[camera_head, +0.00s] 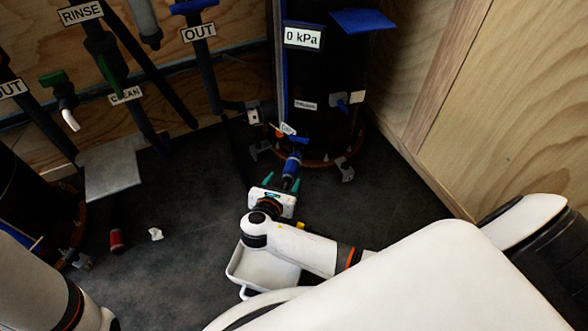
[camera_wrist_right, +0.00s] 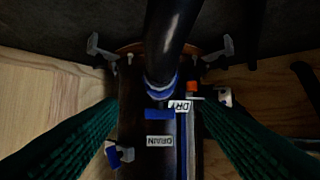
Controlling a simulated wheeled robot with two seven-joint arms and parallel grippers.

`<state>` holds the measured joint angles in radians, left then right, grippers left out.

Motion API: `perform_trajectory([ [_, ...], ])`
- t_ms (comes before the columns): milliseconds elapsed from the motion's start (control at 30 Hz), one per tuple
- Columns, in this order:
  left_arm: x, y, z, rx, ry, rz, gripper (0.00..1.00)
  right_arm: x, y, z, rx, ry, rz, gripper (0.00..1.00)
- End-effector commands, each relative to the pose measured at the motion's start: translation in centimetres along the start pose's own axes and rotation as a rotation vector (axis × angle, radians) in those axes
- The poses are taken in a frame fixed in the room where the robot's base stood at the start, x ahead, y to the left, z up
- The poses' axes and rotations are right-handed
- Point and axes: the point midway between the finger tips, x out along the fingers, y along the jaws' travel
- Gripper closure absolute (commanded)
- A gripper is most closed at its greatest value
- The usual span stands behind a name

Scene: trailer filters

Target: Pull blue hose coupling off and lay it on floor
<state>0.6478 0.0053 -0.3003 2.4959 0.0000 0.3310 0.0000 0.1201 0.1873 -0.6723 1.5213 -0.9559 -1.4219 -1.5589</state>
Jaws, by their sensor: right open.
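The blue hose coupling (camera_head: 292,163) sits low on the front of the dark filter tank, below a small drain label. In the right wrist view the blue coupling (camera_wrist_right: 161,90) shows as a ring at the end of a thick black hose (camera_wrist_right: 172,38), still against the tank fitting. My right gripper (camera_head: 282,183) is open, its green fingers pointing at the coupling from the front. In the wrist view the fingers stand apart on either side of the hose line, and I see no contact. Of my left arm only a link shows at bottom left; its gripper is out of view.
The filter tank (camera_head: 333,122) stands on footed brackets near the wooden walls. A red cylinder (camera_head: 117,241) and a crumpled white piece (camera_head: 156,234) lie on the dark floor (camera_head: 195,205) at left. Pipes and a grey plate (camera_head: 111,172) stand at left. Floor between them is clear.

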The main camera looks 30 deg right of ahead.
Motion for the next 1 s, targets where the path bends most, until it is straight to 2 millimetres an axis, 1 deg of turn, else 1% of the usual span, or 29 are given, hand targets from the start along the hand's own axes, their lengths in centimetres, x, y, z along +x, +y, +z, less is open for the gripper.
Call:
perform_trajectory([
  [67, 0.1, -0.1, 0.3, 0.001, -0.009, -0.003, 0.64, 0.1, 0.0, 0.3, 0.001, 0.0, 0.0, 0.4],
  [367, 0.2, -0.1, 0.2, 0.001, -0.008, -0.003, 0.64, 0.1, 0.0, 0.4, 0.0, -0.003, -0.001, 0.4],
  [533, -0.2, -0.2, 0.5, 0.002, -0.01, -0.004, 0.64, 0.5, 0.0, 0.7, 0.0, -0.003, 0.0, 0.4],
  [667, -1.4, -0.5, 1.1, 0.003, -0.016, -0.007, 0.64, 1.9, 0.0, 0.9, 0.0, -0.002, 0.0, 0.4],
  [767, -2.4, -0.8, 1.8, 0.004, -0.029, -0.011, 0.64, 3.3, 0.0, 1.1, 0.001, 0.0, 0.0, 0.4],
  [933, -4.8, -1.3, 2.6, 0.004, -0.029, -0.012, 0.64, 5.7, 0.0, 1.1, 0.002, 0.0, -0.001, 0.4],
  [967, -3.9, -1.1, 2.3, 0.003, -0.027, -0.011, 0.64, 5.8, 0.0, 0.3, 0.0, 0.0, 0.001, 0.4],
  [1000, -3.7, -1.1, 2.1, 0.003, -0.023, -0.01, 0.64, 6.3, 0.0, 0.1, -0.002, 0.0, 0.002, 0.4],
])
